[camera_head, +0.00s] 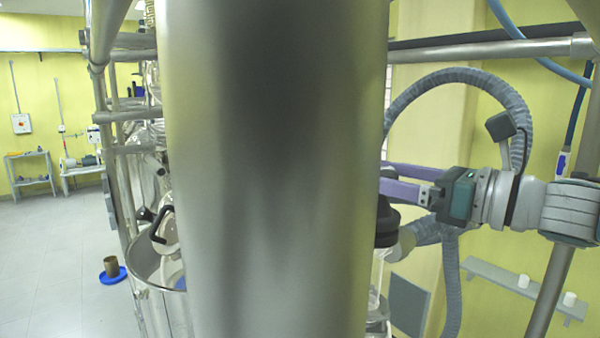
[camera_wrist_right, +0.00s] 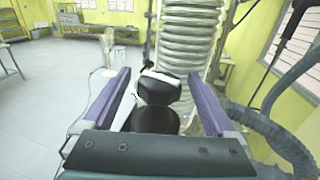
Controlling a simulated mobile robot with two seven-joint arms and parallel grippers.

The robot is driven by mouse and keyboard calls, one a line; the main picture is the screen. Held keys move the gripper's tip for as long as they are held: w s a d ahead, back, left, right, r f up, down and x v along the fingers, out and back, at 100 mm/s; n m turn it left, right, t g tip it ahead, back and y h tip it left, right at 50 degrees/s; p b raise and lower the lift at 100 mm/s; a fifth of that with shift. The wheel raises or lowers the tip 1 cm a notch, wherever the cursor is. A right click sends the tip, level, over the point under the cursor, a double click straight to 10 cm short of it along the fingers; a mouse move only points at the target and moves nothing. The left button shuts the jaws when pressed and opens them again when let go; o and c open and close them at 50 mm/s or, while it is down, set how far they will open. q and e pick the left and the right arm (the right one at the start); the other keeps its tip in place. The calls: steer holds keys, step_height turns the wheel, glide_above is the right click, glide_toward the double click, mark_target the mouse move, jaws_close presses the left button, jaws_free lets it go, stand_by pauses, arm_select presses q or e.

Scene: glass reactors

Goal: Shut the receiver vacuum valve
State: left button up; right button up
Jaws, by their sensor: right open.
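A black valve knob (camera_wrist_right: 158,90) shows in the right wrist view, between the two purple fingers, with a black round part (camera_wrist_right: 155,121) below it. My right gripper (camera_wrist_right: 159,75) is open around the knob; a gap shows on each side of it. In the head view my right gripper (camera_head: 400,182) comes in from the right, its fingertips hidden behind a broad metal column. A black cap (camera_head: 386,222) on a glass vessel shows just below the fingers there. I cannot tell for certain which valve the knob is. My left gripper is not in view.
The broad metal column (camera_head: 270,170) blocks the middle of the head view. Glassware and a metal ring (camera_head: 150,262) stand left of it. A coiled glass condenser (camera_wrist_right: 190,40) rises beyond the knob in the wrist view. A grey hose (camera_wrist_right: 285,145) runs at right.

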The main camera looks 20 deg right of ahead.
steer(key=shift+w+a, duration=0.15)
steer(key=shift+w, duration=0.1)
steer(key=c, duration=1.4)
steer(key=m+t+h, duration=0.2)
steer(key=m+h, duration=0.1)
steer(key=h, duration=0.2)
steer(key=shift+a+m, duration=0.1)
steer(key=shift+m, duration=0.3)
steer(key=m+h, duration=0.2)
steer(key=h, duration=0.1)
steer(key=m+h, duration=0.2)
steer(key=h, duration=0.2)
steer(key=shift+m, duration=0.3)
steer(key=m+g+h+b, duration=0.1)
steer(key=m+h, duration=0.2)
steer(key=h, duration=0.2)
steer(key=shift+f+b, duration=0.15)
steer(key=shift+b, duration=0.2)
steer(key=shift+m+g+h+b, duration=0.65)
steer(key=shift+m+g+h, duration=0.6)
steer(key=shift+h, duration=0.55)
